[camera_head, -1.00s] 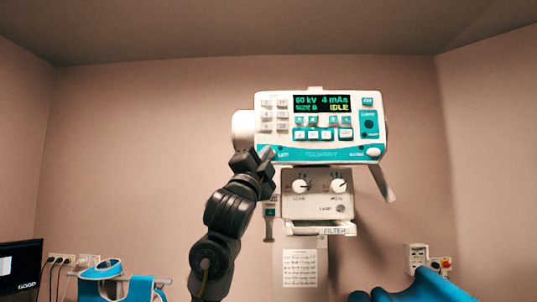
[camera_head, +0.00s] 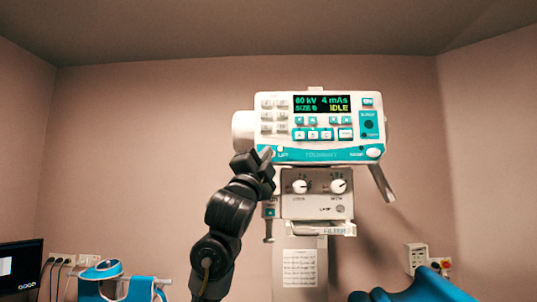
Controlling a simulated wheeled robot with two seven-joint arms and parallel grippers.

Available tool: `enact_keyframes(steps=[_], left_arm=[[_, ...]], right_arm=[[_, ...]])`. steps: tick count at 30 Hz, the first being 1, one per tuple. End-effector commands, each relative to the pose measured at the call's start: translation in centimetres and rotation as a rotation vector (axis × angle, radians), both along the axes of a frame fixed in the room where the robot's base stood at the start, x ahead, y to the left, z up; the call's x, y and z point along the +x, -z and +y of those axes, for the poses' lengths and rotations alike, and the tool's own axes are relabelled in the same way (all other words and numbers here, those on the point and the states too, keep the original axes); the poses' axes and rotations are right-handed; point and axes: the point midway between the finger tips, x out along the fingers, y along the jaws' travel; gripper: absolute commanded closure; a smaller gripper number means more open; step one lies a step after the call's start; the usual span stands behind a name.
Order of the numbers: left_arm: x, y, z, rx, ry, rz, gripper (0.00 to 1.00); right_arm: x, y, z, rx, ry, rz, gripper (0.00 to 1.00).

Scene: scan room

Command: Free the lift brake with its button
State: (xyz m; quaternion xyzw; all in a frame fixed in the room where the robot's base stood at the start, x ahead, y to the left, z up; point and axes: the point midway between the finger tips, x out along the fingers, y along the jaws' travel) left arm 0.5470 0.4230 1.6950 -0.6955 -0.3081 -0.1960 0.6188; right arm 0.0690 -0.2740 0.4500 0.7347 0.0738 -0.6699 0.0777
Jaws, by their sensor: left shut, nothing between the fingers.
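The white and teal X-ray control panel (camera_head: 320,126) hangs on the tube head in the middle. Its display (camera_head: 321,103) reads 60 kV, 4 mAs and IDLE. The lift label (camera_head: 283,154) is at its lower left corner. My left gripper (camera_head: 267,154) is shut and empty, its fingertips at that corner just left of the label. The lift button itself is hidden behind the fingertips, and I cannot tell whether they touch it. A round white button (camera_head: 373,153) shows at the lower right corner. My right gripper is not in view.
Below the panel is a collimator box (camera_head: 318,205) with two white knobs, and a slanted handle (camera_head: 382,184) to its right. A monitor (camera_head: 20,268) and a blue-white item (camera_head: 105,280) are low left. A wall box (camera_head: 416,256) is low right.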

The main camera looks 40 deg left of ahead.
Motion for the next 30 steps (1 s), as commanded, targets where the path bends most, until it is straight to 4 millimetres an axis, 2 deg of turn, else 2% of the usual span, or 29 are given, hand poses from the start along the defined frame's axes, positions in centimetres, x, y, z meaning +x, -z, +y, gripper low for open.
enact_keyframes(steps=[30], left_arm=[[-1.6, 0.0, -1.2, 0.0, 0.0, 0.0, 1.0]], right_arm=[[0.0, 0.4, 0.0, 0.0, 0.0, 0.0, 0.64]])
